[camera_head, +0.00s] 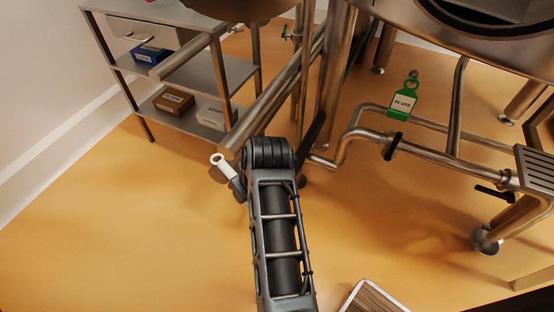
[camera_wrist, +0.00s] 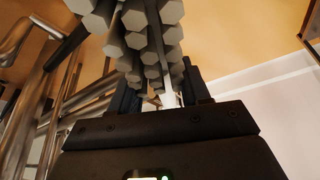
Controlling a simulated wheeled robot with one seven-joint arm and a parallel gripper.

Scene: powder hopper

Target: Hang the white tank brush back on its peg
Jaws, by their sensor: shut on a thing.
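The white tank brush (camera_head: 222,166) shows in the head view as a white handle with a ring at its end, sticking out up and left beside the end of my arm. In the wrist view, its white shaft (camera_wrist: 168,97) runs between the dark fingers of my gripper (camera_wrist: 157,78), which is shut on it. Grey six-sided bristle-like rods (camera_wrist: 136,39) fill the upper middle of the wrist view and hide part of the fingers. I cannot make out the peg in either view.
A metal shelf rack (camera_head: 200,75) with a blue box (camera_head: 148,54), a brown box (camera_head: 173,101) and a white box (camera_head: 212,116) stands at upper left. Steel pipes (camera_head: 432,148) and a green "IN USE" tag (camera_head: 403,101) are at right. Open floor (camera_head: 120,230) lies left.

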